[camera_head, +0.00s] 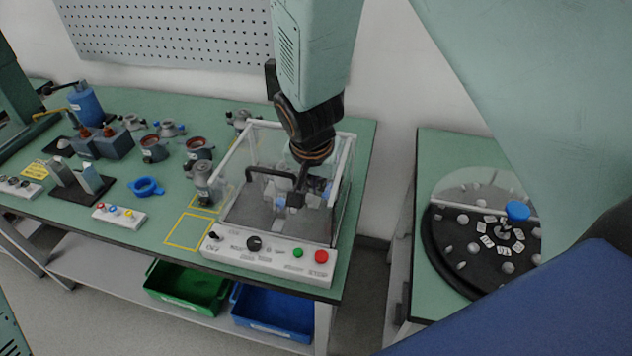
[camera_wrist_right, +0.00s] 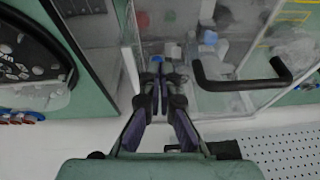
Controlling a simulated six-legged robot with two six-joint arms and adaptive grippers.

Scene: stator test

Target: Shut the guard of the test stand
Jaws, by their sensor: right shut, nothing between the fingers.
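The test stand (camera_head: 262,253) has a white front panel with a black knob and green and red buttons. Its guard (camera_head: 343,160) is a clear box with pale edges around a dark bed. A black bar handle (camera_head: 265,170) is on the guard; it also shows in the wrist view (camera_wrist_right: 241,84), to the right of my fingers. How far the guard is open I cannot tell. My right gripper (camera_head: 296,196) reaches down from above at the guard's right part. In the wrist view its fingers (camera_wrist_right: 158,72) are together and empty, apart from the handle. Contact with the clear panel is unclear.
A round dark tray (camera_head: 455,262) sits on a separate table at right. A pegboard (camera_head: 165,35) hangs behind. Green (camera_head: 187,302) and blue (camera_head: 272,327) bins sit below.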

